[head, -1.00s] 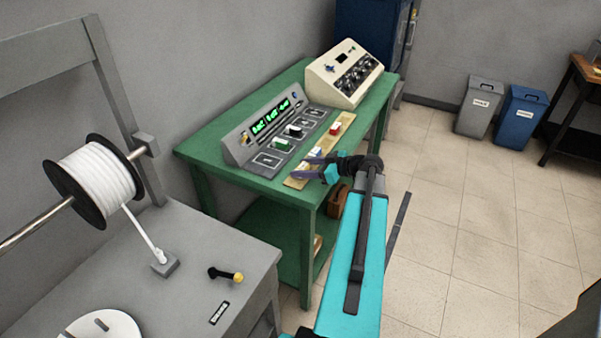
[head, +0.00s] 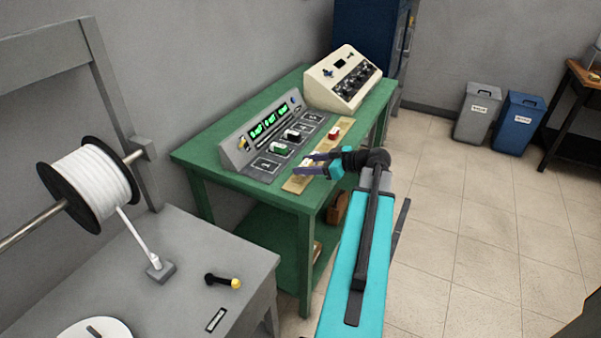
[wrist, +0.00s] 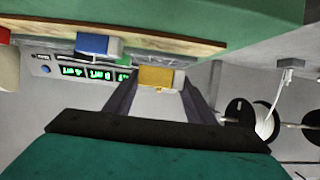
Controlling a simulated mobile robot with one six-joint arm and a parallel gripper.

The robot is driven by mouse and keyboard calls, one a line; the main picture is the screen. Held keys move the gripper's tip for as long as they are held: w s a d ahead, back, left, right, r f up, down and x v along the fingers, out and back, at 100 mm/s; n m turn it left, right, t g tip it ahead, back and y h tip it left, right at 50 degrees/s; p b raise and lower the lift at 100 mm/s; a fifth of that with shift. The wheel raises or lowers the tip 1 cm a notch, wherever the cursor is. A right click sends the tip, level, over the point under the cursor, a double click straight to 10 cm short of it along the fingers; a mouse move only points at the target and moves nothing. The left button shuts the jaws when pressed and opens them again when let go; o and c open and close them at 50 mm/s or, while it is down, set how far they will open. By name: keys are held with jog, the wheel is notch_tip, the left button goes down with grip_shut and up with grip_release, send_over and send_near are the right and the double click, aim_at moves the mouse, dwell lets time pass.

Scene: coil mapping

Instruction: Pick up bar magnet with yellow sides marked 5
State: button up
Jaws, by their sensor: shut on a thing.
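A bar magnet with yellow sides (wrist: 160,77) sits between the two fingers of my gripper in the wrist view. My gripper (wrist: 158,92) is shut on it; a white end shows on the magnet, but no number is readable. The magnet is close to the wooden strip (wrist: 180,44); I cannot tell if it still touches it. In the head view my gripper (head: 307,164) is low over the strip at the front of the green table (head: 205,150), and its fingers partly hide the magnet.
A blue-sided magnet (wrist: 98,44) stands beside the held one on the strip. A red magnet (head: 334,134) is farther along. The grey console (head: 238,152) with green displays holds a green magnet (head: 278,149) and a black one (head: 293,134). A cream instrument (head: 342,78) stands behind.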

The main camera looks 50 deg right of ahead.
jog(key=s+d+r+b, duration=0.1)
jog(key=s+d+b, duration=0.2)
jog(key=s, duration=1)
jog(key=d, duration=0.3)
jog(key=shift+r+b, duration=0.2)
jog(key=shift+b, duration=0.2)
jog(key=shift+d, duration=0.1)
